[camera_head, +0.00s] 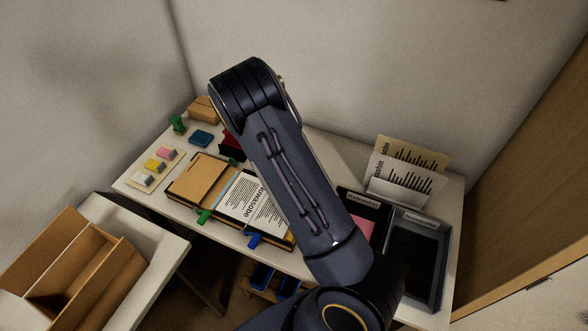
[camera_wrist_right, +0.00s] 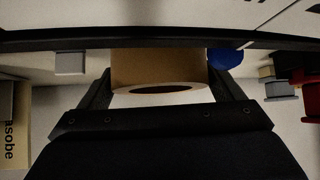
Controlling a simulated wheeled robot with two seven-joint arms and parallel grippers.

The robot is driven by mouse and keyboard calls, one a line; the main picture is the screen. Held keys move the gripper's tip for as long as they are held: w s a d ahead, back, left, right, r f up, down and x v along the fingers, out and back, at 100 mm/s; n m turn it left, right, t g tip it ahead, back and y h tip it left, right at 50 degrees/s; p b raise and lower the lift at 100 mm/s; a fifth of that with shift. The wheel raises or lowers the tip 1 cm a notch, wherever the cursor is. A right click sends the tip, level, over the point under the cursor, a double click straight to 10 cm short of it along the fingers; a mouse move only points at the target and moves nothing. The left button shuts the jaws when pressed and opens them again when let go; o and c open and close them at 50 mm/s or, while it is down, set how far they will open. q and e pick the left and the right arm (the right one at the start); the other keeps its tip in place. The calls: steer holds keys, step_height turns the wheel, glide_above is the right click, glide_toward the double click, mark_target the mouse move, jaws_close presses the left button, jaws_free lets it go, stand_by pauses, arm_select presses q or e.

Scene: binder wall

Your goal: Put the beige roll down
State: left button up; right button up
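The beige roll (camera_wrist_right: 160,70) shows in the right wrist view, between the two fingers of my right gripper (camera_wrist_right: 162,85). The fingers lie against its two sides, so the gripper is shut on it. The roll's near end shows as a pale ring around a dark opening. In the head view my right arm crosses the middle of the picture and hides its gripper and the roll. I cannot tell the roll's height above the desk (camera_head: 142,188). My left gripper is in neither view.
An open binder (camera_head: 200,180) with a printed sheet lies mid-desk. Sticky notes (camera_head: 155,165), a green stamp (camera_head: 178,124), a blue pad (camera_head: 201,138) and a brown box (camera_head: 204,109) stand left and behind. A grey tray (camera_head: 440,258) and upright papers (camera_head: 405,175) are right.

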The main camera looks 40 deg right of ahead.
steer(key=c, duration=0.7)
steer(key=shift+r, duration=0.1)
